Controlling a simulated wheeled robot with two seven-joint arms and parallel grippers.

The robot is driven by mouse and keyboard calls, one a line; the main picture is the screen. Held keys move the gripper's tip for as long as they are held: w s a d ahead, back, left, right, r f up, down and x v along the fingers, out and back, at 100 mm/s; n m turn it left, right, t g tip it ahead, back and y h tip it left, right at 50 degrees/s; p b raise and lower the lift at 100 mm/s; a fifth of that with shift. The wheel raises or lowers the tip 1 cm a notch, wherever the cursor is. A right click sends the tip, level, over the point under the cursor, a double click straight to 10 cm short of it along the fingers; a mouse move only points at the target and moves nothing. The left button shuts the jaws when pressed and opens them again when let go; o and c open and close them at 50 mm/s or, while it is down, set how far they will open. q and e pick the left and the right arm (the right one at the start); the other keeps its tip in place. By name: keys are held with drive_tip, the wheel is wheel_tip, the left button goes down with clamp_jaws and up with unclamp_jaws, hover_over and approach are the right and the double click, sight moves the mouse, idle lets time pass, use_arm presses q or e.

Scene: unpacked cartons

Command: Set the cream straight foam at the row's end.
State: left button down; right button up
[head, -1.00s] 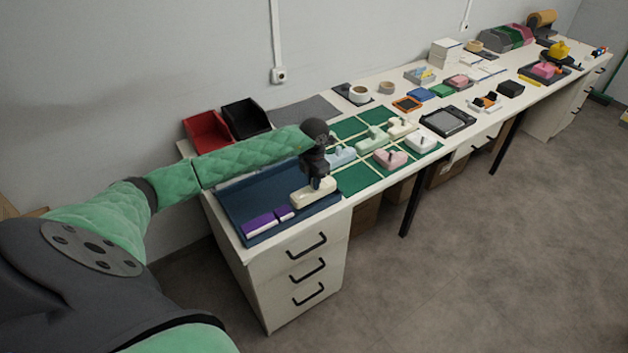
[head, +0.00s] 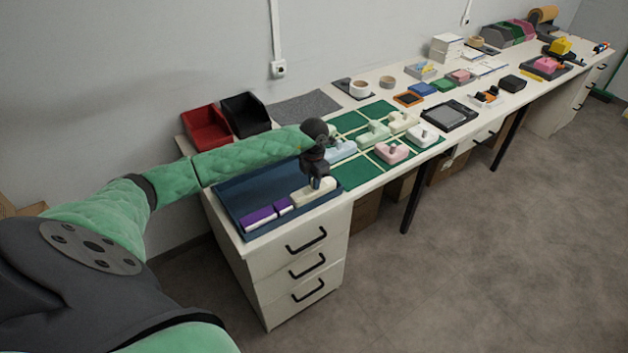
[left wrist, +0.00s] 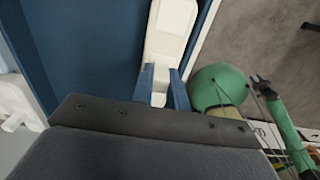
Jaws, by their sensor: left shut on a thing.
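The cream straight foam (head: 304,195) is low at the front right of the blue tray (head: 240,194), lined up with two purple foam pieces. The long purple piece (head: 258,218) lies at the left and the short purple piece (head: 283,205) beside it. My left gripper (head: 318,184) is shut on the cream foam from above. In the left wrist view the foam (left wrist: 171,32) runs up from between the fingers (left wrist: 163,92). Whether its underside touches the tray floor is hidden. A dark gripper end on a green arm, seemingly my right gripper (left wrist: 262,84), shows small.
Right of the tray, green pads (head: 357,174) carry pink (head: 391,152), blue, pale green and white blocks with knobs. A red bin (head: 208,133) and a black bin (head: 245,115) stand behind. The tray's back part is bare.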

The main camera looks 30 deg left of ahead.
use_arm(q)
drive_tip(key=shift+f+b, duration=0.55)
drive_tip(key=shift+f, duration=0.2)
drive_tip(key=c, duration=1.3)
unclamp_jaws()
use_arm(e)
drive_tip(key=shift+f, duration=0.6)
use_arm(q)
drive_tip(key=shift+r, duration=0.1)
